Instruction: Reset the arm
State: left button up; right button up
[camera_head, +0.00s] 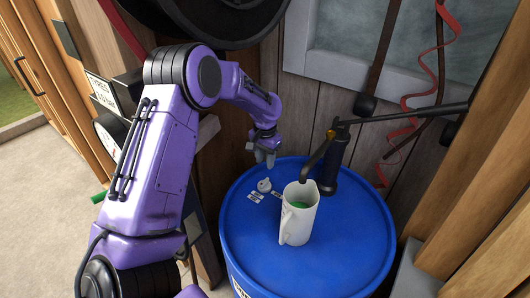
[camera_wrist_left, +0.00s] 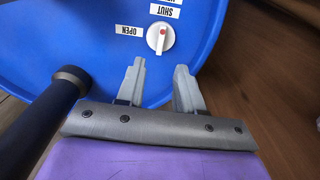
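My left arm is purple and comes in from the left in the head view. Its gripper (camera_head: 264,155) hangs above the back left edge of a blue drum (camera_head: 335,250). In the left wrist view the two fingers of this gripper (camera_wrist_left: 160,85) stand apart with nothing between them. A white knob (camera_head: 264,185) with a red dot sits on the drum top, beyond the fingertips and apart from them; it also shows in the left wrist view (camera_wrist_left: 161,37). Labels reading OPEN (camera_wrist_left: 129,30) and SHUT lie beside it. My right gripper is not in view.
A white pitcher (camera_head: 297,222) with green inside stands on the drum under the spout of a dark hand pump (camera_head: 333,155). A red curled strip (camera_head: 410,100) hangs by the wooden wall behind. Bare drum top lies right of the pitcher.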

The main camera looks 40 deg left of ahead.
aim_at(265, 180)
pick_arm(q)
jog(key=shift+r, duration=0.5)
notch_tip(265, 180, down, 10)
jog(key=p, duration=0.2)
jog(key=shift+w+a+f+p, duration=0.1)
jog(key=shift+p, duration=0.3)
jog(key=shift+f, duration=0.15)
jog(key=shift+n, duration=0.5)
